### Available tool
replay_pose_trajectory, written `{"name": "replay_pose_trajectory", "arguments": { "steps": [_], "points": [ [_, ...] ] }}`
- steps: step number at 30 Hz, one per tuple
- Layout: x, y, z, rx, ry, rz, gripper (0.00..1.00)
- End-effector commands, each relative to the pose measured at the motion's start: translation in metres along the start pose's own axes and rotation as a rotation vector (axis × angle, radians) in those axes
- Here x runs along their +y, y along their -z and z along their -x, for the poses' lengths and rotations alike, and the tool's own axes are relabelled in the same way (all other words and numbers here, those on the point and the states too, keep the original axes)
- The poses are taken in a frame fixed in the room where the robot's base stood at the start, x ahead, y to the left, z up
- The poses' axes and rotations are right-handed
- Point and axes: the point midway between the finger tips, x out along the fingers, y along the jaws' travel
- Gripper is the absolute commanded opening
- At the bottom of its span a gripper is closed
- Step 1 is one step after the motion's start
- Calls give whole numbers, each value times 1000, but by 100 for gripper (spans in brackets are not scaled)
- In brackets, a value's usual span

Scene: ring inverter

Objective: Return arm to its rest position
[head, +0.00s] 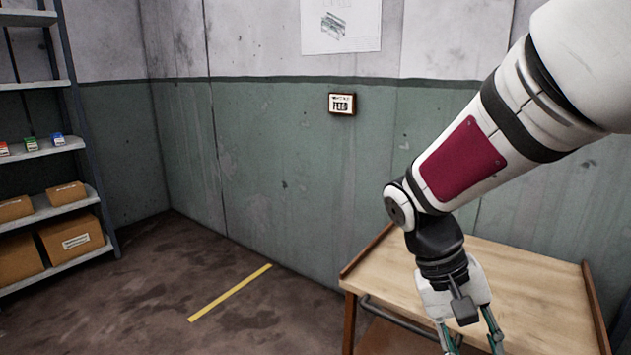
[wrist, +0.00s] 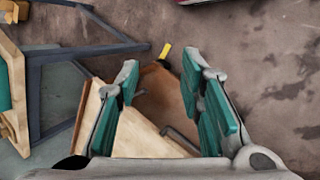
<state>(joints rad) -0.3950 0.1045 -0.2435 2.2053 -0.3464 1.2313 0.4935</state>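My gripper (head: 470,343) hangs at the end of my white arm in the head view, pointing down in front of the wooden cart (head: 535,290). Its fingertips run past the bottom edge there. In the wrist view, the two green-padded fingers of my gripper (wrist: 168,95) stand well apart. Nothing is held between them. Below them show part of a wooden top, a brown side and a dark bar.
A metal shelf (head: 45,212) with cardboard boxes (head: 72,240) and small coloured packs stands at the left. A yellow line (head: 230,292) marks the open floor. A concrete wall with a "FEED" sign (head: 342,103) stands behind.

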Motion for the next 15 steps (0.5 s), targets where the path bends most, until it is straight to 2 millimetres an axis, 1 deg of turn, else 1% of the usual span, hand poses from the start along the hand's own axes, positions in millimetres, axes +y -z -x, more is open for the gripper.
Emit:
{"name": "replay_pose_trajectory", "arguments": {
  "steps": [1, 6, 10, 15],
  "points": [
    [7, -13, 5, 13, 48, 1, 35],
    [20, -56, 16, 63, 183, 32, 35],
    [26, -89, 21, 118, 270, 54, 35],
    [28, -128, 22, 199, 352, 83, 35]
  ]
}}
